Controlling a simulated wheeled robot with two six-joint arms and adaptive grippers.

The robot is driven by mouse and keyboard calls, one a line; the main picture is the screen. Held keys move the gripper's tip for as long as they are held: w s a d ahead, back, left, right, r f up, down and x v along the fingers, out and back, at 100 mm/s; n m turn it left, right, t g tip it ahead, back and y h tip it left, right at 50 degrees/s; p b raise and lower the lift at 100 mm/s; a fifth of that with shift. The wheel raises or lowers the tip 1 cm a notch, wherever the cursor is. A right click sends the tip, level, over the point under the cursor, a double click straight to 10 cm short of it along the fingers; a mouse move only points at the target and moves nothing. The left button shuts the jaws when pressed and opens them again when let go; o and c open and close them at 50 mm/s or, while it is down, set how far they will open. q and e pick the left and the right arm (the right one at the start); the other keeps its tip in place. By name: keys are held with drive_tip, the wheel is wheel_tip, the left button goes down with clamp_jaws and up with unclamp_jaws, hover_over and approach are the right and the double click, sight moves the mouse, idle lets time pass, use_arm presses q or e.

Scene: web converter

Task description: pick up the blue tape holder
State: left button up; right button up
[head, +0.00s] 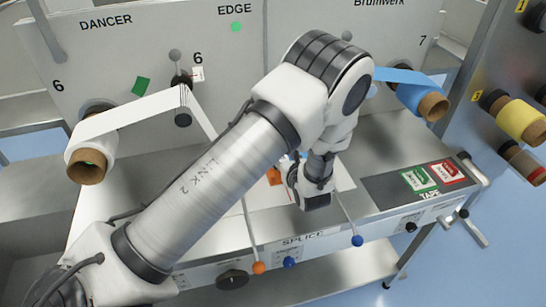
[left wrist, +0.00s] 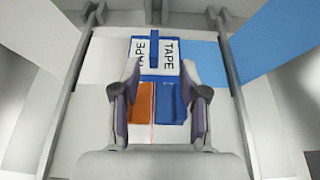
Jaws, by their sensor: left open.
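The blue tape holder (left wrist: 153,56) shows in the left wrist view as a blue piece with white panels lettered TAPE and an upright blue bar in its middle. My left gripper (left wrist: 160,76) is open, with one finger at each side of the holder's near part. I cannot tell whether the fingers touch it. An orange patch (left wrist: 141,101) and a blue patch (left wrist: 172,100) lie side by side between the fingers. In the head view my left arm's wrist hides most of the holder. My right gripper is not in view.
On the steel splice table (head: 378,145), a dark pad (head: 385,190) at the right bears a green tape card (head: 418,179) and a red one (head: 448,172). Rolls stand left and right.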

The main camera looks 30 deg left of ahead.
use_arm(q)
drive_tip(key=p+x, duration=0.1)
drive_tip(key=x, duration=0.1)
drive_tip(key=p+x, duration=0.1)
drive_tip(key=x, duration=0.2)
drive_tip(key=p+x, duration=0.1)
drive_tip(key=x, duration=0.1)
drive_tip(key=shift+s+a+f+p, duration=0.1)
drive_tip(key=shift+a+p, duration=0.25)
drive_tip(key=shift+a, duration=0.2)
drive_tip(key=shift+f, duration=0.15)
clamp_jaws()
